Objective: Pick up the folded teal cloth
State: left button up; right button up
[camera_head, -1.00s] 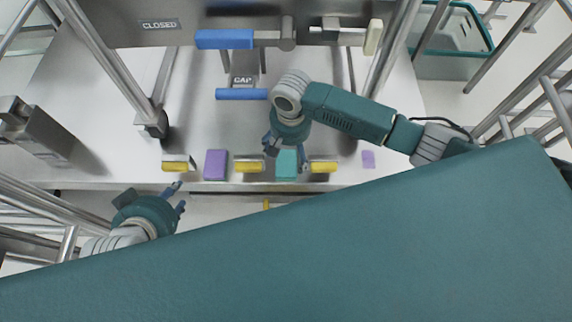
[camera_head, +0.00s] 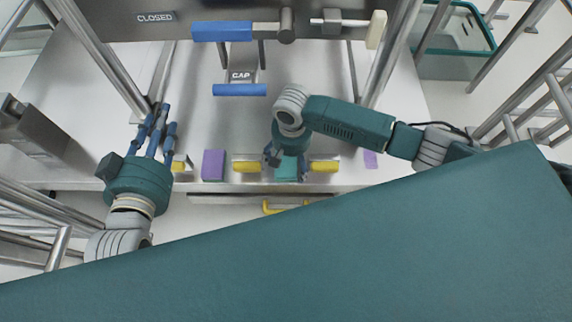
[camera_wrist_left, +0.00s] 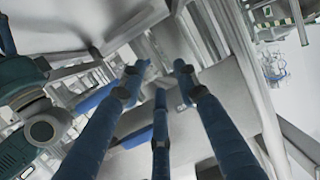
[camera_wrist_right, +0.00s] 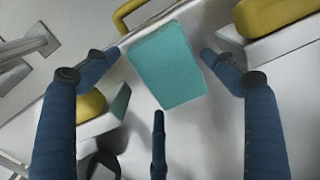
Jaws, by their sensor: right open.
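The folded teal cloth (camera_head: 287,170) lies near the front edge of the grey work surface, between two yellow-topped blocks. It shows in full in the right wrist view (camera_wrist_right: 167,66) as a teal rectangle. My right gripper (camera_head: 273,158) is above the cloth, partly covering it in the head view. In the right wrist view its blue fingers (camera_wrist_right: 160,75) are spread around the cloth, with no clear contact. My left gripper (camera_head: 158,130) is at the left, fingers spread and pointing to the back. In the left wrist view its fingers (camera_wrist_left: 155,85) are apart with nothing between them.
A purple block (camera_head: 213,165) lies left of the cloth; yellow-topped blocks (camera_head: 246,166) stand close on both sides of it. A yellow drawer handle (camera_head: 268,207) is below the front edge. Metal posts (camera_head: 103,60) stand near my left gripper. A bin (camera_head: 455,40) is at the back right.

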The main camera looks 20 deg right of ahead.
jog(key=shift+f, duration=0.35)
pick_arm(q)
jog(key=shift+w+d+r+t, duration=0.15)
jog(key=shift+r+t, duration=0.1)
jog(key=shift+r, duration=0.25)
jog(key=shift+w+d+r+t, duration=0.1)
jog(key=shift+r+t, duration=0.15)
jog(key=shift+r, duration=0.2)
pick_arm(e)
jog(key=c, duration=1)
